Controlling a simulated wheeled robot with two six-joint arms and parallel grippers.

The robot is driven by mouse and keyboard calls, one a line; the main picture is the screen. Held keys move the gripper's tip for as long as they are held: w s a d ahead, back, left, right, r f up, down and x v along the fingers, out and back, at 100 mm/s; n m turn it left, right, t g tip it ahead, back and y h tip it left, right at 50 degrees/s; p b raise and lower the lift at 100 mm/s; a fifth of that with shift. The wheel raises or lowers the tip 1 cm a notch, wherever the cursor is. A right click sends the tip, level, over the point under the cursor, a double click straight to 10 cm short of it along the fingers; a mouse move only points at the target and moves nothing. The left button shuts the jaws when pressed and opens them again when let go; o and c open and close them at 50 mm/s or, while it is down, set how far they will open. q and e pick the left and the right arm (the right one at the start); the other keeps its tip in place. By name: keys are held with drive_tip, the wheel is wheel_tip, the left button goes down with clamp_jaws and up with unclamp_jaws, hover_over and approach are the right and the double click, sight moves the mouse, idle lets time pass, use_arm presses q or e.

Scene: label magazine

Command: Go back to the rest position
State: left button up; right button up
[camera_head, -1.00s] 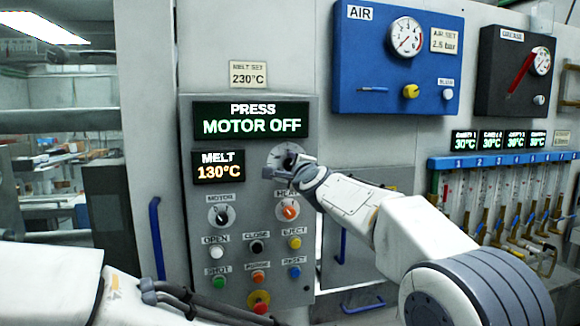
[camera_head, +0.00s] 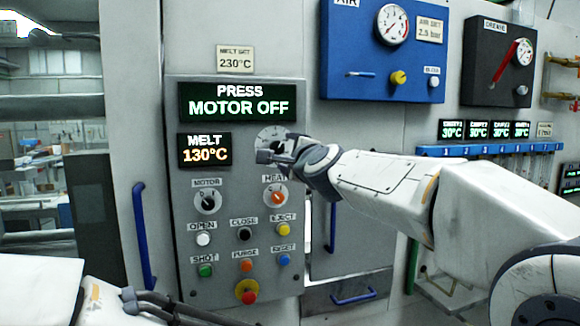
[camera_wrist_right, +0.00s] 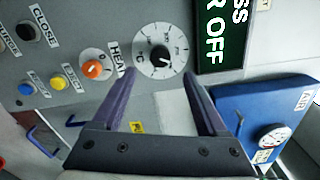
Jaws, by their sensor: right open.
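My right gripper (camera_head: 268,153) is in front of the grey press panel (camera_head: 183,245), just below the round temperature dial (camera_head: 270,135), whose lower part it hides in the head view. In the right wrist view the two purple fingers of my right gripper (camera_wrist_right: 160,78) are spread apart with nothing between them. The dial (camera_wrist_right: 160,50) lies beyond the fingertips there, and I cannot tell the exact gap. The orange HEAT knob (camera_head: 275,196) is below the gripper.
The MELT display (camera_head: 204,154) reads 130°C and the press display (camera_head: 237,103) reads MOTOR OFF. Several push buttons and a red emergency stop (camera_head: 246,291) are below. A blue AIR box (camera_head: 340,60) and a dark GREASE box (camera_head: 480,80) are at the right. Blue handles (camera_head: 142,235) stick out nearby.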

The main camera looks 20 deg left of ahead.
drive_tip(key=shift+v, duration=0.9)
